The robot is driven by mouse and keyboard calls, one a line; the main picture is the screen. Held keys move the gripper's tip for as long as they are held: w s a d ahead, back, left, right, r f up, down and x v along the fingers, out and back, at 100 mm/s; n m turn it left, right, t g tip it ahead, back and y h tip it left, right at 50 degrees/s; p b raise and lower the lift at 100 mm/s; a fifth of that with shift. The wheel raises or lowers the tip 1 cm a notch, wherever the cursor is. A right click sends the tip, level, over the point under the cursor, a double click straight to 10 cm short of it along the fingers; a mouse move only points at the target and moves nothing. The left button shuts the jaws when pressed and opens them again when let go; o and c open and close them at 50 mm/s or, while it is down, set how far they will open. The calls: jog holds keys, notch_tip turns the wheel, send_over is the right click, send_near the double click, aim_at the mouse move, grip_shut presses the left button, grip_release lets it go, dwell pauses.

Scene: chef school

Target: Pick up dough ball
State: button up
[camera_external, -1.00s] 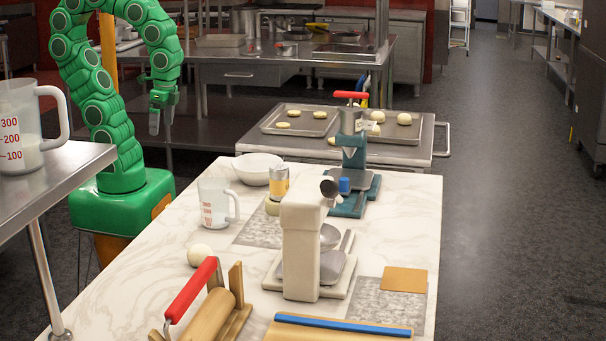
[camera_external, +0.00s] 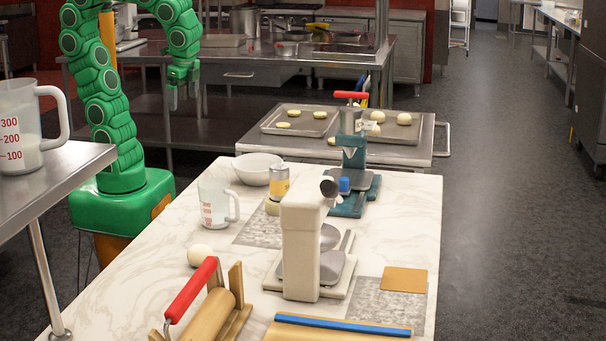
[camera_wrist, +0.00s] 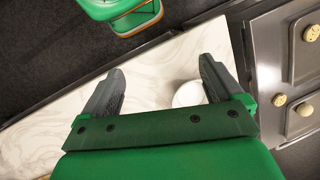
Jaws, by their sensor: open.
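A pale round dough ball (camera_external: 200,255) lies on the white marble table near its left edge, just behind the red-handled rolling pin. More pale dough balls sit on the right baking tray, among them one dough ball (camera_external: 404,118) toward its back. My gripper (camera_external: 182,100) is raised above and beyond the far left end of the marble table, pointing down, away from all the dough. In the wrist view my gripper (camera_wrist: 162,85) has its two fingers wide apart with nothing between them, over the marble and the partly hidden white bowl (camera_wrist: 188,94).
A metal shelf with a large measuring jug (camera_external: 25,125) is at left.

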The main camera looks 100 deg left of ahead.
jog(key=w+d+r+m+t+y, duration=0.1)
jog(key=w+d+r+m+y, duration=0.2)
jog(key=w, duration=0.5)
jog(key=w+d+r+m+t+y, duration=0.1)
jog(key=w+d+m+y, duration=0.3)
jog(key=w, duration=0.4)
jog(key=m+t, duration=0.9)
jog(key=m, duration=0.8)
send_over(192, 253)
jog(key=s+d, duration=0.2)
notch_tip(192, 253, down, 7)
jog(key=shift+y, duration=0.4)
jog(key=f, duration=1.8)
jog(key=shift+s+d+f, duration=0.1)
jog(key=shift+d+f, duration=0.1)
jog(key=shift+a+f, duration=0.15)
jog(key=shift+f, duration=0.3)
jog(key=shift+x, duration=1.25)
jog(key=x, duration=0.4)
jog(key=shift+s+a+r, duration=0.15)
jog(key=shift+a+r, duration=0.1)
jog(key=shift+w+a+f, duration=0.25)
jog(key=shift+w+a, duration=0.05)
jog(key=shift+w, duration=0.05)
jog(key=c, duration=1.1)
